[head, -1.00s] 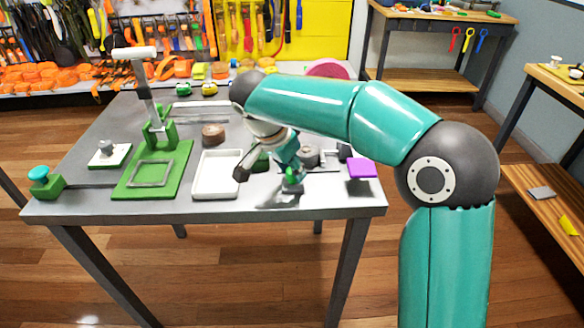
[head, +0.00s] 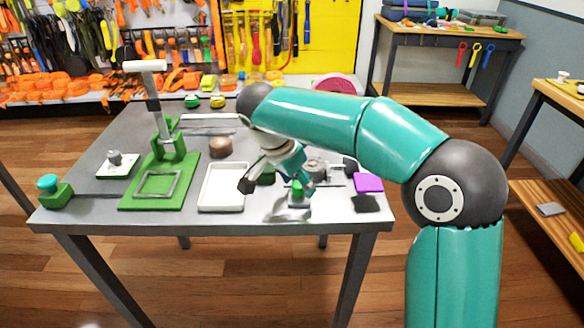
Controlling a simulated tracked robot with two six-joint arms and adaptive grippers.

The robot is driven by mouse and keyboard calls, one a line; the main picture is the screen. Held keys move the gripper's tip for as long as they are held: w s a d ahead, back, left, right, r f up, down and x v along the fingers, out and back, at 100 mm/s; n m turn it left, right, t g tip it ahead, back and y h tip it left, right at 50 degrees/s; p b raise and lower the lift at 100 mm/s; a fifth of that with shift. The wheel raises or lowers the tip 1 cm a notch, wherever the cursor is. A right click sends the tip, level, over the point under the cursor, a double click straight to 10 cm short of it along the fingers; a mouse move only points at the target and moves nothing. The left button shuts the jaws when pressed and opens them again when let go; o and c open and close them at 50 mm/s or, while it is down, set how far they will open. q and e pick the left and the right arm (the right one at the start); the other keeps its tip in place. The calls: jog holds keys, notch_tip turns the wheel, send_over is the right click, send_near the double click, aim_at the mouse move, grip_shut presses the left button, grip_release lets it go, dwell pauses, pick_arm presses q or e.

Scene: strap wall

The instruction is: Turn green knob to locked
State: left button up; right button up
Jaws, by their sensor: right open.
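A small green knob (head: 297,189) stands on a shiny metal plate (head: 286,215) near the front edge of the grey table, right of the white tray. My right gripper (head: 276,186) comes down over this spot from the right arm. It is open, with a dark fingertip to the left and a teal finger close to the knob's right side. I cannot tell whether a finger touches the knob. Any locked or unlocked marking is too small to read. My left gripper is not in view.
A white tray (head: 222,200) lies left of the gripper. Further left are a green plate with a upright lever clamp (head: 130,200) and a teal-topped knob on a green block (head: 60,197). A purple pad (head: 368,183) is at the right. A brown round piece (head: 220,147) sits behind the tray.

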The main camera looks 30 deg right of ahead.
jog(key=v, duration=1.1)
jog(key=shift+r, duration=0.15)
jog(key=shift+a, duration=0.1)
